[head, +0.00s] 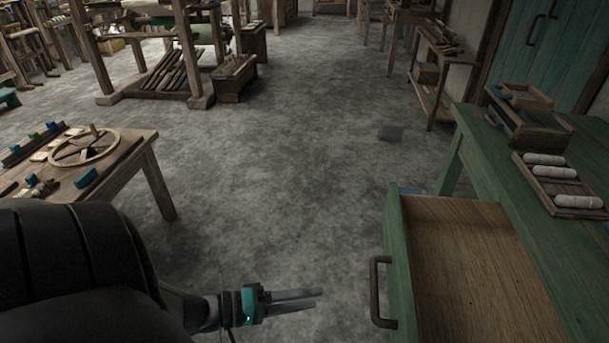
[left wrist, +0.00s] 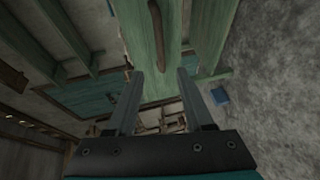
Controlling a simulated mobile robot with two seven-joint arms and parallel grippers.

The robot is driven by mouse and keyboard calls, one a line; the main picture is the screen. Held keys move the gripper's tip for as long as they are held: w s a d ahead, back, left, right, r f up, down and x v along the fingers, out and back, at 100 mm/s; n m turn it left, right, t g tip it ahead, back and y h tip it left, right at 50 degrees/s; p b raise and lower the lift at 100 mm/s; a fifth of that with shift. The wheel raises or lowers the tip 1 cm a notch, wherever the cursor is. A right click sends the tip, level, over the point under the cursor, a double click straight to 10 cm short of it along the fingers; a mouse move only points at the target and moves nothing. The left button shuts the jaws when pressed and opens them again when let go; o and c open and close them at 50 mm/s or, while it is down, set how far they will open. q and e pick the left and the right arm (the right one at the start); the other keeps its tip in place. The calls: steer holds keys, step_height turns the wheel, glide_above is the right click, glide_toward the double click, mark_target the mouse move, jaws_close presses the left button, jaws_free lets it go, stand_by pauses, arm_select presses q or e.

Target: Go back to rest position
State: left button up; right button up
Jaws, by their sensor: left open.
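My left gripper (head: 318,298) is at the bottom centre of the head view, pointing right. It is open and empty, over the floor to the left of the drawer handle and apart from it. Its two fingers also show in the left wrist view (left wrist: 157,85), spread apart with nothing between them. The green drawer (head: 398,262) stands pulled out, and its wooden inside looks empty. Its dark handle (head: 376,292) faces the gripper; in the left wrist view the handle (left wrist: 157,25) shows above the fingers. My right gripper is not in view.
A green table (head: 497,165) at the right carries a wooden tray of white rolls (head: 555,182) and a wooden box (head: 528,128). A wooden table (head: 135,165) at the left holds a wheel (head: 85,147). A loom frame stands farther back. The grey floor (head: 280,170) between is mostly clear.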

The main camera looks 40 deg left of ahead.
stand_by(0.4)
arm_select(q)
steer(key=s+d+f+m+g+y, duration=0.1)
steer(key=d+f+m+g+y, duration=0.3)
steer(key=f, duration=0.7)
steer(key=s+f+m+g+y, duration=0.1)
steer(key=f+m+g+y, duration=0.2)
steer(key=f+m, duration=0.55)
steer(key=s+d+f+g+y, duration=0.1)
steer(key=s+d+f+g, duration=0.25)
steer(key=s+f, duration=0.35)
steer(key=s+a+r+g+p, duration=0.1)
steer(key=s+r+g+p, duration=0.1)
steer(key=s+r+p, duration=1.6)
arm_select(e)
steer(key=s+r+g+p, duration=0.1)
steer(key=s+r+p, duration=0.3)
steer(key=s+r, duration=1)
arm_select(q)
steer(key=w+f+b, duration=0.3)
steer(key=f+b, duration=0.2)
steer(key=f, duration=0.5)
steer(key=shift+w+m, duration=0.25)
steer(key=shift+m, duration=0.2)
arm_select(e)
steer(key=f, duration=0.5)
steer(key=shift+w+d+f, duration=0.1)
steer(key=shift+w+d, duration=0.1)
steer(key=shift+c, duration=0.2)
